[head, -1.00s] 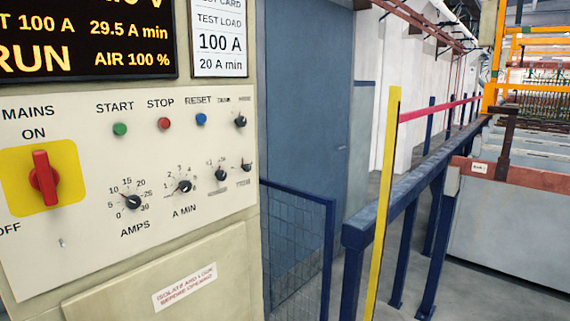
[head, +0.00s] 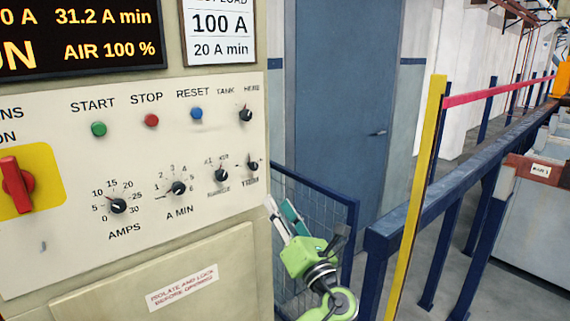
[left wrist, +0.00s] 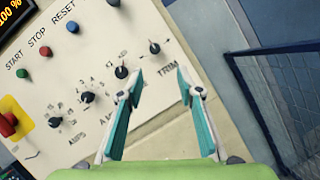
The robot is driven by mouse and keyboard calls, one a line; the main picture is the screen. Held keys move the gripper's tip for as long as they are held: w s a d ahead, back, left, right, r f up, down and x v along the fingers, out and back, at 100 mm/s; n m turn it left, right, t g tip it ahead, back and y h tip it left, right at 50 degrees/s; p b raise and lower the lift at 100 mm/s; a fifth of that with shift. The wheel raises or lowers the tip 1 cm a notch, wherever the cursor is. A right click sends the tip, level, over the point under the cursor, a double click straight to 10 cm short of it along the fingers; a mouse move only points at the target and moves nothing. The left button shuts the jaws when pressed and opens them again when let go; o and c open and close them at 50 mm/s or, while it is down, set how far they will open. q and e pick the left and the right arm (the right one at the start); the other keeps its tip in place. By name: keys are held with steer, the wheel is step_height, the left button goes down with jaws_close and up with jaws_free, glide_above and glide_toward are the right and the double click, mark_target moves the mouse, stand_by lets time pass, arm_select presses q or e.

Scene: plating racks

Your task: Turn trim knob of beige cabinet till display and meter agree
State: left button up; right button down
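The beige cabinet (head: 60,260) fills the left of the head view. Its small black trim knob (head: 253,166) sits at the right end of the lower knob row, and shows in the left wrist view (left wrist: 155,47) above its TRIM label. The dark display (head: 80,40) is cut off and reads 31.2 A min and AIR 100 % in yellow. I make out no meter in view. My left gripper (head: 279,204) is right of and below the knob. In the left wrist view its teal-padded fingers are open and empty, the knob lying beyond the gap between their tips, apart from them.
The red mains switch (head: 17,185) is at left. A blue mesh fence (head: 300,215) stands close right of the cabinet, then a yellow post (head: 420,190) and blue rail.

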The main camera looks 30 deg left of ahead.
mark_target(255, 167)
arm_select(q)
steer(key=p+x, duration=0.1)
steer(key=x, duration=0.3)
steer(key=p+x, duration=0.2)
steer(key=x, duration=0.2)
steer(key=s+r+p+x, duration=0.1)
steer(key=x, duration=0.3)
steer(key=shift+w+a, duration=0.15)
steer(key=shift+a, duration=0.15)
steer(key=shift+w+a+r+p, duration=0.2)
steer(key=shift+w+a+p, duration=0.2)
steer(key=shift+a, duration=0.15)
jaws_close()
